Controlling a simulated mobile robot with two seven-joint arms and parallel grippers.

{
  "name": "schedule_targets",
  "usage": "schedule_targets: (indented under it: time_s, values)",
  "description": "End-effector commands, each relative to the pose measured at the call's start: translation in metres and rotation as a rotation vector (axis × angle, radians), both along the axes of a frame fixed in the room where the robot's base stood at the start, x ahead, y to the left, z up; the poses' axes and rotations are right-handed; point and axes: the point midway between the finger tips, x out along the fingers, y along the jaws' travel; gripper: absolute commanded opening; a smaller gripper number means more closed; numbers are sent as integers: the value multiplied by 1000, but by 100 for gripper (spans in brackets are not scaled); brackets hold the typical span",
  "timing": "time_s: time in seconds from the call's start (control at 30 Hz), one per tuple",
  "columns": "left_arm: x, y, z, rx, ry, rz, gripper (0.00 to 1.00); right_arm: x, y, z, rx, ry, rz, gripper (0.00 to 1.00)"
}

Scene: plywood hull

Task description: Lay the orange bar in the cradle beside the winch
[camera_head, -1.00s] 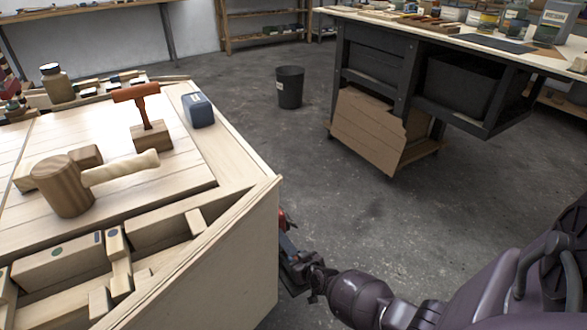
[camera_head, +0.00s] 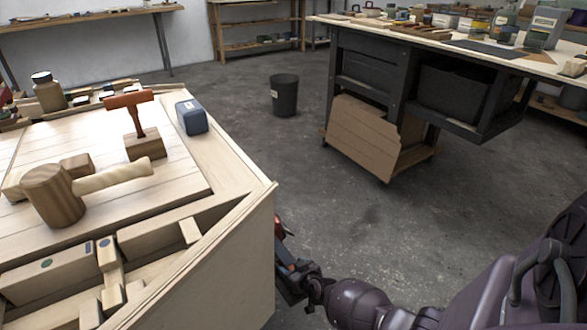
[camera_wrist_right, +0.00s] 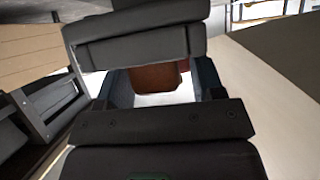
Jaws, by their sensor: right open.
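An orange-brown T-shaped piece (camera_head: 129,99) stands upright in a wooden block (camera_head: 145,145) on the plywood deck (camera_head: 185,185); its crossbar is the only plainly orange bar I see in the head view. I cannot clearly make out a winch or a cradle. My right gripper (camera_head: 283,240) is low beside the outer right wall of the hull, mostly dark and partly hidden by that wall. In the right wrist view its jaws are apart, and a brown-orange piece (camera_wrist_right: 155,77) shows in the gap; I cannot tell what it is. My left gripper is out of view.
A wooden mallet (camera_head: 55,195) lies on the deck, with a blue box (camera_head: 192,117) at the far right edge and a jar (camera_head: 48,92) behind. A compartment with several wood blocks (camera_head: 50,275) is in front. A bin (camera_head: 284,95) and workbench (camera_head: 330,75) stand beyond open floor.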

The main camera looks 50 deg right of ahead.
Motion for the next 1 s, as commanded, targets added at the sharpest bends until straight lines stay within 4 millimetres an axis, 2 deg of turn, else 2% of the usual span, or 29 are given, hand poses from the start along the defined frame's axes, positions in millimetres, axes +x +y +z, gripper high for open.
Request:
schedule_targets:
  time_s: [0.13,0.27,0.7,1.0]
  values:
    - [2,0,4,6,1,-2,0,1,0,7,1,-3,-1,62]
    - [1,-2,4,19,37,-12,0,-10,4,16,1,-6,0,62]
    - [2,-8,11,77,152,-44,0,-68,17,50,2,-11,-1,62]
    - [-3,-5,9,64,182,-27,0,-98,24,60,1,-4,0,62]
